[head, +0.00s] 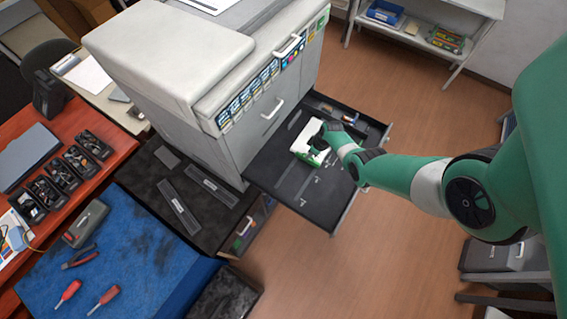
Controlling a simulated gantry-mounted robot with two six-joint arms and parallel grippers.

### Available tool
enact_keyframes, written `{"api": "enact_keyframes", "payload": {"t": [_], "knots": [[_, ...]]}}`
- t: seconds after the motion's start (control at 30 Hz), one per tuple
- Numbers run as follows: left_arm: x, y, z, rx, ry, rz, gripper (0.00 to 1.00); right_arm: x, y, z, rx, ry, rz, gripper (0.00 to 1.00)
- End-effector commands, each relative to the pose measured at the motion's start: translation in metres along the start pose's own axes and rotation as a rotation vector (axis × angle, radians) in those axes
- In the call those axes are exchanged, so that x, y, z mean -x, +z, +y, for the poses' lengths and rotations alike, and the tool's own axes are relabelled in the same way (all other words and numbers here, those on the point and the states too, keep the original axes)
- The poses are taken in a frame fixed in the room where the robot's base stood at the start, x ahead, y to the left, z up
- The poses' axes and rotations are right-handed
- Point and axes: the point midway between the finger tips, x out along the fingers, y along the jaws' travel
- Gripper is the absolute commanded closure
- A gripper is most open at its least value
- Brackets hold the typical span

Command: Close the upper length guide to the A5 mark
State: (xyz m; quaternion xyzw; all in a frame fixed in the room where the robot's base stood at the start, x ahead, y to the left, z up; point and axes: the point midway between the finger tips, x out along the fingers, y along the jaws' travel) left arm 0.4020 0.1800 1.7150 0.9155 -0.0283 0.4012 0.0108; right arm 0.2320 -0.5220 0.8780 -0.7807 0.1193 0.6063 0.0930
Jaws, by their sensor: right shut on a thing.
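The paper drawer (338,199) of the grey printer is pulled out, a dark flat tray with small fittings and marks too small to read. My right gripper (319,143) reaches down into it from the right, near its middle. It is shut on a small part, apparently the upper length guide, which the gripper largely hides. A white block with green edging (303,143) lies in the drawer at the gripper's left side. I cannot make out the A5 mark. My left gripper is out of view.
The printer (180,62) stands behind the drawer. Small coloured items (350,117) lie at the drawer's far right. A blue mat (135,245) at the left holds screwdrivers (68,293) and pliers (79,257). The wooden floor (420,125) right of the drawer is clear.

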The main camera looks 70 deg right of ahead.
Motion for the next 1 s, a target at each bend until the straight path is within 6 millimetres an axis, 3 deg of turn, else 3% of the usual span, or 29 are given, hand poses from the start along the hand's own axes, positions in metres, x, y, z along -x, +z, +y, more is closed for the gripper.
{"api": "enact_keyframes", "payload": {"t": [0.53,0.57,0.67,1.0], "knots": [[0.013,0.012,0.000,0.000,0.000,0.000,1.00,-0.001,0.000,0.039,0.000,0.003,0.000,1.00],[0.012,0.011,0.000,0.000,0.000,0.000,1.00,0.000,0.000,0.039,0.001,0.002,0.000,0.86],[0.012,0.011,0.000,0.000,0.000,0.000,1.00,0.000,0.000,0.038,0.001,0.001,0.000,0.68],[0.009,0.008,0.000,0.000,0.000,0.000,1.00,0.003,-0.001,0.037,0.001,0.001,0.000,0.68]]}}
